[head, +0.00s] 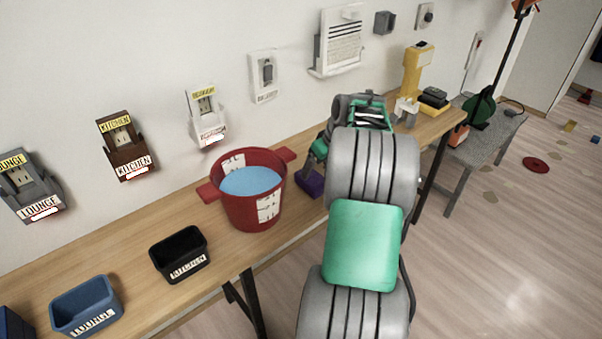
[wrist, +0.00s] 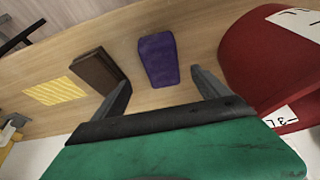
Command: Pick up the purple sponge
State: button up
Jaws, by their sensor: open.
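The purple sponge (wrist: 158,60) is a small block on the wooden table. In the wrist view it lies just beyond the fingertips of my gripper (wrist: 161,78), roughly between the two fingers in the picture. My gripper is open and nothing is between its fingers. In the head view the purple sponge (head: 309,184) shows just right of the red bucket, partly hidden by my arm. I cannot tell the exact height of the fingers above it.
The red bucket (head: 239,212) with blue liquid stands close beside the sponge. A brown block (wrist: 97,70) lies on its other side, near the left finger. A yellow patterned piece (wrist: 50,91) lies farther left. Black (head: 180,262) and blue (head: 87,315) bins stand along the table (head: 136,232).

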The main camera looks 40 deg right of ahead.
aim_at(312, 177)
jog(key=shift+w+a+f, duration=0.15)
jog(key=shift+w+f, duration=0.7)
jog(key=shift+f, duration=0.25)
jog(key=x, duration=0.5)
jog(key=shift+s+f+p, duration=0.15)
jog(key=shift+f+p, duration=0.15)
jog(key=shift+f+b, duration=0.2)
jog(key=shift+b, duration=0.1)
jog(key=shift+c, duration=0.5)
jog(key=c, duration=1.3)
